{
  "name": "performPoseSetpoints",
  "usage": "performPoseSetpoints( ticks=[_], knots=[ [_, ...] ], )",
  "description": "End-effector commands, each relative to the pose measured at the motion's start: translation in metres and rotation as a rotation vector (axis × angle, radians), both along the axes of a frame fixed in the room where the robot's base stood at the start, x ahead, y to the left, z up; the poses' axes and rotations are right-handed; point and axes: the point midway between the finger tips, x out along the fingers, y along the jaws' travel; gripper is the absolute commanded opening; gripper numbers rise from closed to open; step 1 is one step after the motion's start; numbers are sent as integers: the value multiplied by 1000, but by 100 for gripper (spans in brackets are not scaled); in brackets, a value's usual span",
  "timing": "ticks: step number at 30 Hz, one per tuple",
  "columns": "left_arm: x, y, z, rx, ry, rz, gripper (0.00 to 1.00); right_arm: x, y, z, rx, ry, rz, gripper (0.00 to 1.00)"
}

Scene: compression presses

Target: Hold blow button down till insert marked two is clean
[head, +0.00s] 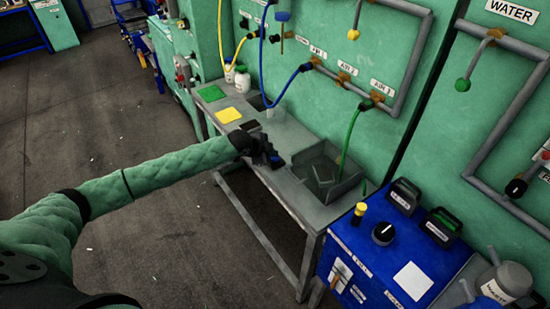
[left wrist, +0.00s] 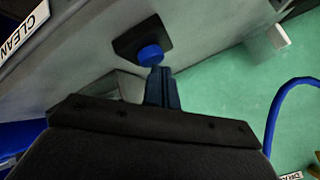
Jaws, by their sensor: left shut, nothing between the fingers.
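My left gripper (head: 264,155) reaches over the grey workbench beside the sink. In the left wrist view its fingers (left wrist: 161,75) are closed together with nothing between them. A round blue button (left wrist: 151,55) on a black base stands right at the fingertips. I cannot tell whether the tips touch it or whether it is pressed. In the head view, a little blue shows by the gripper, which hides most of that spot. I cannot make out an insert marked two in either view. My right gripper does not show.
The grey sink (head: 328,172) is just right of my gripper. Green and yellow pads (head: 228,115) lie on the bench's far end. A blue cabinet (head: 400,262) with black-handled boxes stands at the front right. Blue, yellow and green hoses hang from the green wall.

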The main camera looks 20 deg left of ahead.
Motion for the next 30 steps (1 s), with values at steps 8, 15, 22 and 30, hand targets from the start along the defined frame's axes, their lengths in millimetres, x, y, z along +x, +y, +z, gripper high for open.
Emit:
performPoseSetpoints(
  ticks=[8, 15, 22, 30],
  knots=[
    [0, 0, -3, 0, 0, 0, 0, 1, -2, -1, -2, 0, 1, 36],
    [0, 0, -6, 1, 1, 0, 0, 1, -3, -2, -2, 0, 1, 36],
    [0, 0, -8, 1, 1, 0, 0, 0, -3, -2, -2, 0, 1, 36],
    [0, 0, -8, 1, 1, 0, 0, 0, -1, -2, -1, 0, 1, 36]
  ],
)
